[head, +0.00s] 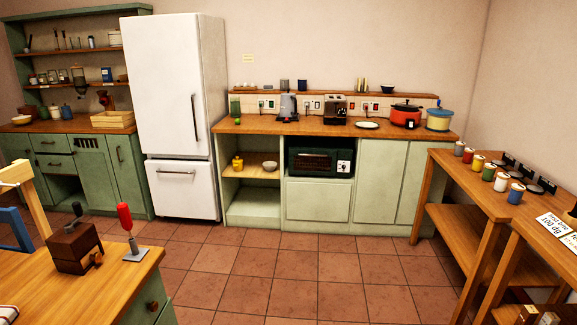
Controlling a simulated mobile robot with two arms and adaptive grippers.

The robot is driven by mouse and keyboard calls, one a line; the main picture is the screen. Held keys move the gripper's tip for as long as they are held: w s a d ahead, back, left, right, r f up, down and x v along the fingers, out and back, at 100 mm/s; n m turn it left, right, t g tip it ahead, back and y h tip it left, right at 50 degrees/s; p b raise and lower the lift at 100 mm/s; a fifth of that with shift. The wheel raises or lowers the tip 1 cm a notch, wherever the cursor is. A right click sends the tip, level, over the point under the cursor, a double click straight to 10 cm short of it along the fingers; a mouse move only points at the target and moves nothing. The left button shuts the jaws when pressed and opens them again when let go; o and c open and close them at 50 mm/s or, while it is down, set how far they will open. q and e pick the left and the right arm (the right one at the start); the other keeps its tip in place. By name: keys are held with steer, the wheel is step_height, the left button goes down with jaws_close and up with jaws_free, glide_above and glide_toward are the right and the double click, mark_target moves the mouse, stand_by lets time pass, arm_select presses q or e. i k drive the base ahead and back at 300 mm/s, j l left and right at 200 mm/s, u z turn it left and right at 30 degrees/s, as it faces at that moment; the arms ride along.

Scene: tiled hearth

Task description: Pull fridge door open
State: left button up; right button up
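The white fridge (165,90) stands against the back wall, left of the middle in the head view. Its tall upper door (155,85) is shut and has a dark vertical handle (194,118) near its right edge. A white lower drawer (180,190) with a horizontal handle (176,172) sits below it and is also shut. Neither of my grippers shows in the head view. The fridge is across the room from me, with tiled floor in front of it.
A wooden table (75,288) with a coffee grinder (75,247) stands at the near left. A wooden bench (475,190) with several pots runs along the right. Green cabinets flank the fridge. The tiled floor (285,275) between is clear.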

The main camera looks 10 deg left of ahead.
mark_target(162, 53)
steer(key=i, duration=2.15)
